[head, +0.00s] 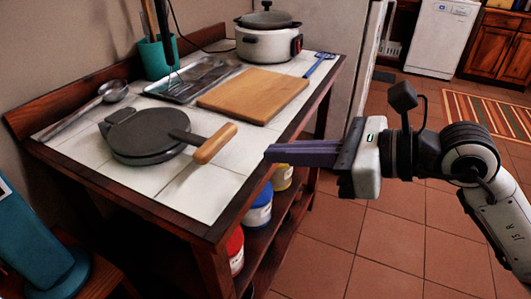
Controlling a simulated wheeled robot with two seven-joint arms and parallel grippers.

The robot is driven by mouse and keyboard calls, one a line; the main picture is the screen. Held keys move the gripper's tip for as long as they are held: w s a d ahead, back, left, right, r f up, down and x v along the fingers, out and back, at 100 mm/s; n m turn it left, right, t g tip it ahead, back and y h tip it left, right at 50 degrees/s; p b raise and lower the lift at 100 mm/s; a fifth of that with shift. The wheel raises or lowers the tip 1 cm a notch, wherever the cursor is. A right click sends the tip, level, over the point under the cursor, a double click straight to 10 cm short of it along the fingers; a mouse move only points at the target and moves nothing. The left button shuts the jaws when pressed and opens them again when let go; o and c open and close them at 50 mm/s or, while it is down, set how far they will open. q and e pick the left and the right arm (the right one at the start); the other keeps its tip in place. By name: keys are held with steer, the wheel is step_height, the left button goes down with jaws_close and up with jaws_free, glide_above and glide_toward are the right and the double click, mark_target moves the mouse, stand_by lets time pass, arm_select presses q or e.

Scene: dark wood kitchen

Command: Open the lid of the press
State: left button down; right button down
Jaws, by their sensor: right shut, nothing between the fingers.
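The press (148,136) is a round dark grey plate press with a wooden-tipped handle (214,144). It sits on the white tiled tabletop at the front left, and its lid lies down on the base. The handle points right, toward the table's right edge. My right gripper (270,152) comes in from the right, with its purple fingers together and empty. Its tips are near the table's right edge, to the right of the handle and apart from it in the picture. My left gripper is not in view.
A cutting board (253,95), metal tray (195,80), white cooker (268,42), teal utensil holder (155,58), ladle (112,92) and blue spatula (318,64) are on the table (205,195). Jars (258,210) stand on the shelf below. A teal object (35,240) is at the lower left. The floor at right is open.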

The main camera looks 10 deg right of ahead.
mark_target(241, 168)
steer(key=x, duration=0.8)
steer(key=shift+w+a+f, duration=0.1)
steer(key=shift+a, duration=0.25)
